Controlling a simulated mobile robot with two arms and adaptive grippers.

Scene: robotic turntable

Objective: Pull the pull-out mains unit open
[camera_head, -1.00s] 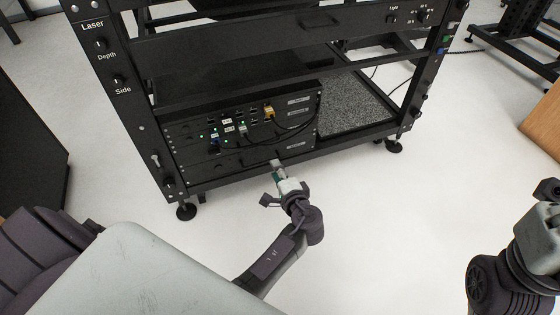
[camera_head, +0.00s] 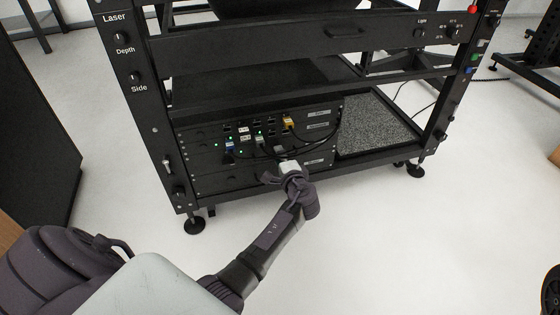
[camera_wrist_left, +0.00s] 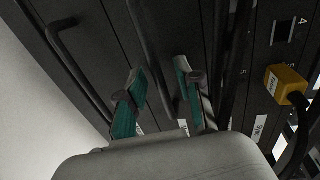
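The rack's stacked units fill the lower left bay of the black frame in the head view; their small labels are too blurred to tell which is the mains unit. The lowest front panel (camera_head: 232,182) is flush with the stack. My left gripper (camera_head: 281,156) is at the front of the lower units and hides part of them. In the left wrist view the gripper (camera_wrist_left: 160,72) is open, its green-padded fingers apart on either side of a black bar handle (camera_wrist_left: 149,40). Contact cannot be told. Another handle (camera_wrist_left: 62,55) lies left of the fingers. My right gripper is out of view.
Black cables and a yellow plug (camera_head: 288,122) are above the left gripper; the plug (camera_wrist_left: 284,84) also shows in the wrist view. A grey speckled slab (camera_head: 375,125) lies right of the units. The white floor (camera_head: 400,240) in front is clear.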

